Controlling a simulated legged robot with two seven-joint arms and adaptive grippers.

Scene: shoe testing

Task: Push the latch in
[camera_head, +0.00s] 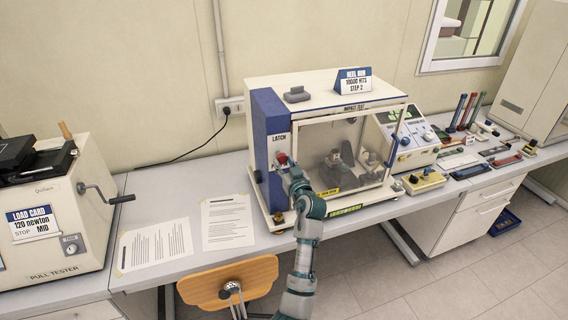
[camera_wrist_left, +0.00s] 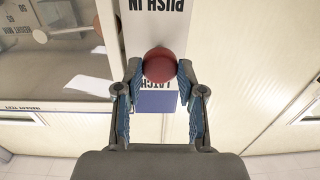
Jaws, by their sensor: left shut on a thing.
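The latch is a red round knob (camera_head: 281,158) on the white label strip of the blue left panel (camera_head: 268,108) of the impact tester. In the left wrist view the red knob (camera_wrist_left: 160,64) sits between my fingertips, with "PUSH IN" and "LATCH" lettering upside down around it. My left gripper (camera_head: 285,167) reaches the panel from the front and is shut on the knob; it also shows in the left wrist view (camera_wrist_left: 161,72). The gripper partly hides the knob in the head view. My right gripper is not in view.
The tester's clear front window (camera_head: 325,150) is just right of my arm. A pull tester (camera_head: 55,215) with a crank stands at the left. Paper sheets (camera_head: 228,222) lie between them. A control box (camera_head: 408,135) stands right. A wooden chair (camera_head: 228,282) is in front.

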